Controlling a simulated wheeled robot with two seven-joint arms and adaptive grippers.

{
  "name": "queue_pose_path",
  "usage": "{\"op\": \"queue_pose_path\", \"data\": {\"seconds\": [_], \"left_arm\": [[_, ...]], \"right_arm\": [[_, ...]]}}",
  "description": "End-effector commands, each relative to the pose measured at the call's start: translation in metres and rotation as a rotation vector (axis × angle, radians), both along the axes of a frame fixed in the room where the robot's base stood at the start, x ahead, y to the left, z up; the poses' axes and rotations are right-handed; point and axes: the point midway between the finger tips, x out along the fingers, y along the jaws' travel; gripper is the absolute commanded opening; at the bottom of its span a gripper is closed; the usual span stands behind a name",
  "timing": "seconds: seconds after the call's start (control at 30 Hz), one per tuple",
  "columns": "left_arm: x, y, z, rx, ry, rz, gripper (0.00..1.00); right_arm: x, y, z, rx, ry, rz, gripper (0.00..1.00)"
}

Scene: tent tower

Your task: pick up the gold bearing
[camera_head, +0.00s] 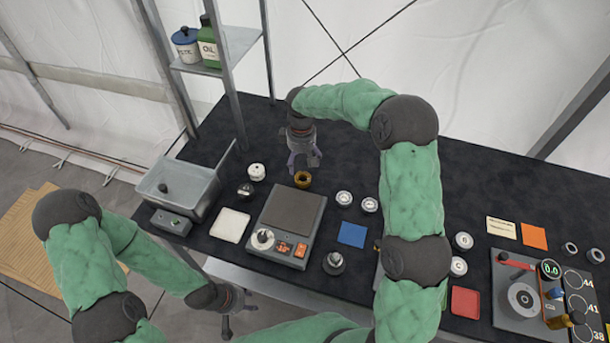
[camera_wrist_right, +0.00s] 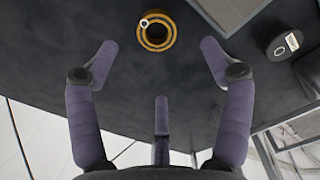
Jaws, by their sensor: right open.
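The gold bearing (camera_head: 303,180) is a small ring on the dark table, just behind the grey scale. It also shows in the right wrist view (camera_wrist_right: 157,32), near the top, beyond the fingertips and roughly centred between them. My right gripper (camera_head: 305,164) is open and empty, with its purple fingers spread just behind the bearing. No finger visibly touches the bearing. My left gripper (camera_head: 236,321) is low at the front, off the table's edge, far from the bearing; its dark fingers look spread and empty.
The grey scale (camera_head: 293,211) stands right in front of the bearing. A white jar (camera_head: 256,172) and a dark knob-like part (camera_head: 245,190) are to its left, and silvery rings (camera_head: 344,198) to its right. A metal bin (camera_head: 186,183) and shelf post stand at left. The table behind is clear.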

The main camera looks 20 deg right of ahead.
Motion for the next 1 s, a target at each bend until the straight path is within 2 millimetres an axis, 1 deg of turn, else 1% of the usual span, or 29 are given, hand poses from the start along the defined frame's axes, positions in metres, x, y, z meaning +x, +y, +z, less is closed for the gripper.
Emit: {"op": "queue_pose_path", "data": {"seconds": [0.03, 0.2, 0.47, 0.73, 0.83, 1.0], "left_arm": [[0.0, 0.0, -0.002, 0.0, 0.0, 0.0, 0.4], [0.0, 0.0, -0.006, 0.0, 0.0, 0.0, 0.4], [0.0, 0.0, -0.008, 0.0, 0.0, 0.0, 0.4], [0.0, 0.0, -0.015, 0.0, 0.0, 0.0, 0.4], [0.0, 0.0, -0.016, 0.0, 0.0, 0.0, 0.4], [0.0, 0.0, -0.016, 0.0, 0.0, 0.0, 0.4]], "right_arm": [[-0.001, 0.0, -0.01, 0.0, 0.004, 0.001, 0.8], [0.0, -0.001, -0.035, -0.001, 0.003, 0.0, 0.8], [0.001, -0.001, -0.052, 0.001, 0.001, -0.001, 0.8], [0.004, -0.005, -0.089, 0.0, 0.004, 0.0, 0.8], [0.005, -0.005, -0.095, 0.001, 0.001, 0.0, 0.8], [0.005, -0.005, -0.095, 0.001, 0.0, 0.0, 0.8]]}}
